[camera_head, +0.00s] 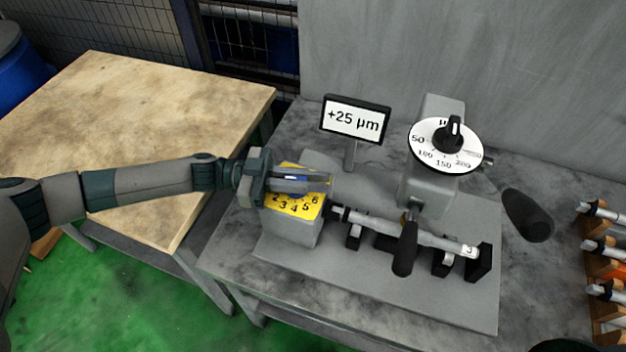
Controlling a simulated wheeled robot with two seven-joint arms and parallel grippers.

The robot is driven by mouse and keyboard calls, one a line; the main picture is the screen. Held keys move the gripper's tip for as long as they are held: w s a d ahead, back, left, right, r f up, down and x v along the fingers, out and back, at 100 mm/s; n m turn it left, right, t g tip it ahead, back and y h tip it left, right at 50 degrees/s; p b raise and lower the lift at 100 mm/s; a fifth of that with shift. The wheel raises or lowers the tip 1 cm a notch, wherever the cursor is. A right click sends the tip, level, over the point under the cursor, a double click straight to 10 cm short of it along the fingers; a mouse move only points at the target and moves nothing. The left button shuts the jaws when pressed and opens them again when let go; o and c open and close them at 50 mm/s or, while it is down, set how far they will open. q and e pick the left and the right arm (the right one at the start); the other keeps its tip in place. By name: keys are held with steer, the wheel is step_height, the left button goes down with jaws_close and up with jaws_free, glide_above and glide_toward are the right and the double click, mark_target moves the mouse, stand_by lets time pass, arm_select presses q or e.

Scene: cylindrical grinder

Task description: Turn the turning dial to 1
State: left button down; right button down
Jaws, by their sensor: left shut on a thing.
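The turning dial (296,206) is a yellow plate with black numbers on top of a grey block at the left of the grinder. The numbers 2 to 6 show along its front edge; the rest of its face, with 1 and any pointer, is hidden by my gripper. My left gripper (312,183) reaches in from the left, lies over the dial and is shut on its knob, which is mostly hidden between the fingers.
A display (354,118) reading "+25 µm" stands behind. A white dial (446,146) with a black knob is at right. A shaft (420,232) lies across the grinder, with a black handle (405,250) before it. A wooden table (130,130) stands at left; a rack (604,262) holds shafts at right.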

arm_select(q)
steer(key=c, duration=1.8)
jaws_free()
steer(key=shift+o, duration=0.2)
steer(key=shift+a, duration=0.1)
arm_select(e)
steer(key=shift+a, duration=0.15)
